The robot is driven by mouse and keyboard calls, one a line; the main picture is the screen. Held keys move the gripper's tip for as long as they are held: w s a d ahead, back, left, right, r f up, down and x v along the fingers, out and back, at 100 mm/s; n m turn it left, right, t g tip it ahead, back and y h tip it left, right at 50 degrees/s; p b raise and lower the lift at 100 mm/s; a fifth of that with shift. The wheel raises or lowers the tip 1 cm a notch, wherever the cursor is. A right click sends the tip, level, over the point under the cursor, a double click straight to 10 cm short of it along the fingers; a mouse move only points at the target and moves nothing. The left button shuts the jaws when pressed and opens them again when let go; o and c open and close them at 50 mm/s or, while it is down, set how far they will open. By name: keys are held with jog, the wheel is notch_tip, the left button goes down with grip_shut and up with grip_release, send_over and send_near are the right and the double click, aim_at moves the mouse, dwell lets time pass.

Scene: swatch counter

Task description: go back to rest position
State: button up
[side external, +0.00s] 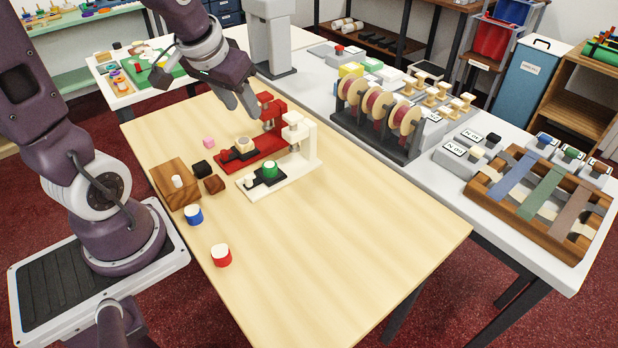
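My gripper (242,110) is in the air over the back left part of the wooden table (330,260), pointing down. Its two grey fingers look apart, with nothing seen between them. It is just left of and above the red press-like stand (268,105). Below it, a cream-topped round piece (244,145) sits on the red stand's dark plate. A white stand (308,145) stands in front, with a green round piece (270,168) on its dark plate. No rest position is marked in view.
A spool rack (375,135) stands on the white counter. The table's front right is clear.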

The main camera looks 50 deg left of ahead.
jog(key=s+d+r+m+t+h, duration=0.1)
jog(key=s+d+r+m, duration=0.3)
jog(key=s+d, duration=0.8)
notch_tip(320, 180, up, 2)
jog(key=shift+s+r+h, duration=0.15)
jog(key=shift+s+h, duration=0.1)
jog(key=shift+h, duration=0.45)
dwell(0.4)
